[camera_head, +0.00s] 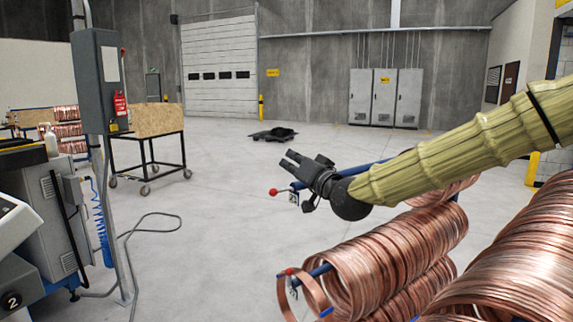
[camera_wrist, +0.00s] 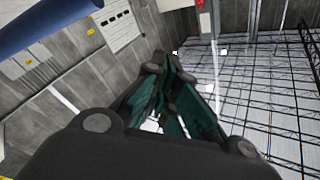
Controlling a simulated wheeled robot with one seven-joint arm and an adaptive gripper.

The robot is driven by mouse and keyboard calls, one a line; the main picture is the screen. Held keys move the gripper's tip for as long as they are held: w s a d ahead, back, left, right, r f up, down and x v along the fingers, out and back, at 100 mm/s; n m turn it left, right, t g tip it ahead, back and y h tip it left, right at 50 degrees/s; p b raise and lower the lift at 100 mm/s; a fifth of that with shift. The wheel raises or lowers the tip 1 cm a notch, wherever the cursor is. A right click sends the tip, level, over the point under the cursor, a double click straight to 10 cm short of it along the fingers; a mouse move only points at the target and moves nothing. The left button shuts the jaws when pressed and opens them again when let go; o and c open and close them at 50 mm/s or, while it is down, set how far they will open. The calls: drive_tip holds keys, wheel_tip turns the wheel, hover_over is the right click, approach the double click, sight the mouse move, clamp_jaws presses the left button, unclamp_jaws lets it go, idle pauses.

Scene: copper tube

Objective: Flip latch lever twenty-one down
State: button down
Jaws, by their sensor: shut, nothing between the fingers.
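Two red-knobbed latch levers show in the head view. One red knob (camera_head: 273,191) sticks out to the left at the end of the farther blue bar (camera_head: 297,186). Another red knob (camera_head: 289,271) is at the end of the nearer blue bar (camera_head: 320,270), beside a hanging copper ring. I see no numbers on them, so I cannot tell which is twenty-one. My gripper (camera_head: 291,161) is shut and empty, in the air, and appears just above the farther lever in the picture. It also shows in the wrist view (camera_wrist: 178,80), where no red knob is visible.
Copper tube coils (camera_head: 385,255) hang on the rack at the lower right, below my arm. A blue bar (camera_wrist: 45,22) crosses the wrist view's upper left. A wheeled cart (camera_head: 147,150) and a grey machine (camera_head: 45,215) stand left. The middle floor is open, with a loose cable.

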drive_tip(key=b+v, duration=0.1)
drive_tip(key=v, duration=0.6)
drive_tip(key=shift+s+d, duration=0.2)
drive_tip(key=shift+d, duration=0.2)
